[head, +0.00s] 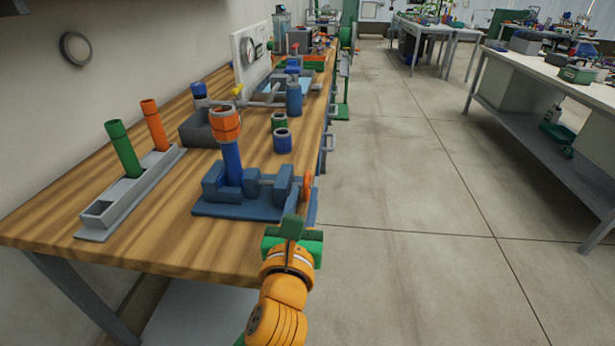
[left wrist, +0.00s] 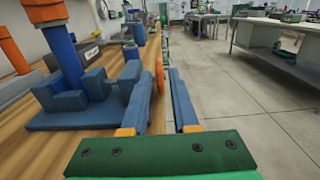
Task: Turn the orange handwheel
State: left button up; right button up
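The orange handwheel (head: 307,187) is on the right side of a blue valve block (head: 228,208) at the right edge of the wooden bench. I see it nearly edge-on. In the left wrist view the handwheel (left wrist: 159,74) shows just past the fingertips, in the gap between them and closer to the left finger. My left gripper (head: 304,207) is close in front of the wheel, its blue fingers partly hidden by its green body. The left wrist view shows the fingers (left wrist: 166,78) apart with nothing held. I cannot tell whether a finger touches the wheel. My right gripper is out of view.
A blue post with an orange cup (head: 226,125) stands by the valve. A grey rack (head: 135,190) holds a green and an orange tube. Blue and green cylinders (head: 282,140) stand behind. The floor (head: 420,200) right of the bench is clear.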

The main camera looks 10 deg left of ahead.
aim_at(306, 182)
pick_arm(q)
jog(key=w, duration=0.6)
jog(key=shift+w+a+f, duration=0.1)
jog(key=shift+w, duration=0.3)
grip_shut()
